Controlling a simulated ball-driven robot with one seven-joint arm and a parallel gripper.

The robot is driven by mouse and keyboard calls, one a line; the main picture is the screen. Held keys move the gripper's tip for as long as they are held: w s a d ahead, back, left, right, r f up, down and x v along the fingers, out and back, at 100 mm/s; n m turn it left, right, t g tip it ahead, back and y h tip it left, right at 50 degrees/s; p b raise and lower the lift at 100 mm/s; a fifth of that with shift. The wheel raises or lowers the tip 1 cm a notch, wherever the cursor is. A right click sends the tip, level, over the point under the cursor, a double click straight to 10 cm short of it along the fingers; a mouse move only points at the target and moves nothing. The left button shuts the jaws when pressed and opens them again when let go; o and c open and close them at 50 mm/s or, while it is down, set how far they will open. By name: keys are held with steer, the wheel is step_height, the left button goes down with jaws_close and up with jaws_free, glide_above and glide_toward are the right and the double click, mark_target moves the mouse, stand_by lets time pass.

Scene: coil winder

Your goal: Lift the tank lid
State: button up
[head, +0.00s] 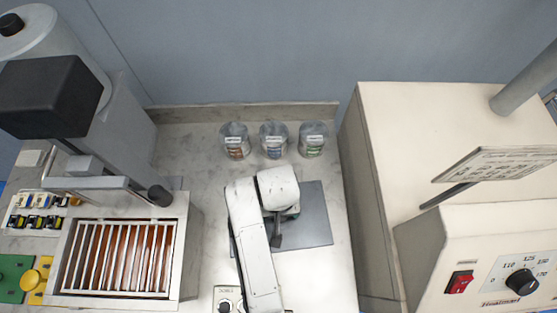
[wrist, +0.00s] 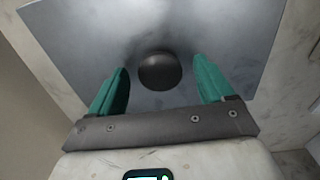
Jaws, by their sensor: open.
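The tank lid is a flat grey plate; it shows in the head view (head: 313,220) at the middle of the counter, partly hidden by my arm. In the wrist view the lid (wrist: 165,25) fills the upper middle, with a dark round knob (wrist: 159,71) on it. My gripper (wrist: 161,70) is open, with one green finger on each side of the knob and a visible gap on both sides. The picture does not show clearly how far the fingertips are above the lid. In the head view my gripper (head: 277,237) is over the lid's left part.
Three labelled jars (head: 273,140) stand behind the lid near the counter's back edge. A machine with a barred opening (head: 122,260) stands at left. A large cream cabinet (head: 430,140) with a red switch and dial rises at right. A small knobbed box (head: 228,298) is at the front.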

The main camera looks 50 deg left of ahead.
jaws_close()
stand_by(0.8)
